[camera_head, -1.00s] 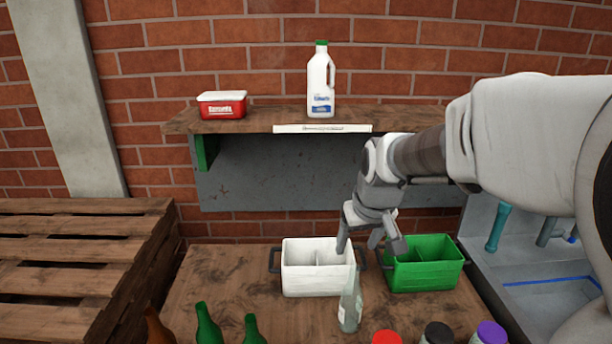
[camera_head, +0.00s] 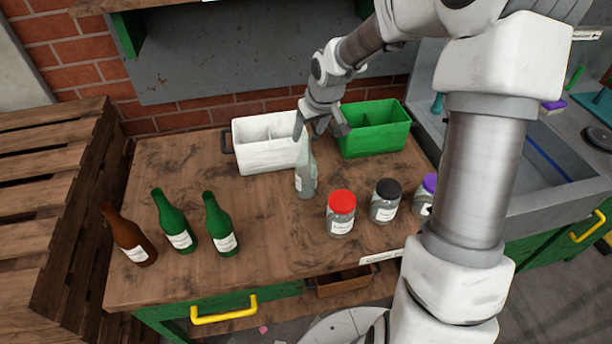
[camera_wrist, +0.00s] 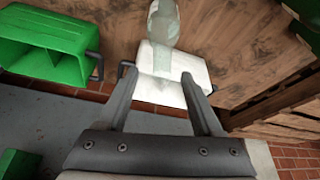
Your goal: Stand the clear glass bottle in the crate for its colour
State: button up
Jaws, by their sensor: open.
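The clear glass bottle (camera_head: 306,178) stands upright on the workbench, in front of the right end of the white crate (camera_head: 262,157). The green crate (camera_head: 378,143) stands to the right of the white one. My gripper (camera_head: 325,130) is open and empty, above and behind the bottle, near the gap between the crates. The white crate (camera_wrist: 180,72) shows behind the fingers, and the green crate (camera_wrist: 50,40) is at the left.
Two green bottles (camera_head: 174,222) and a brown bottle (camera_head: 128,234) stand at the left of the bench. Jars with red (camera_head: 341,214), black (camera_head: 385,201) and purple lids stand right of the clear bottle. A sink (camera_head: 500,165) adjoins on the right. The bench's left middle is clear.

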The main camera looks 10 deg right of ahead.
aim_at(304, 144)
jog(key=shift+x, duration=3.35)
jog(key=shift+s, duration=0.1)
jog(key=shift+c, duration=0.3)
grip_shut()
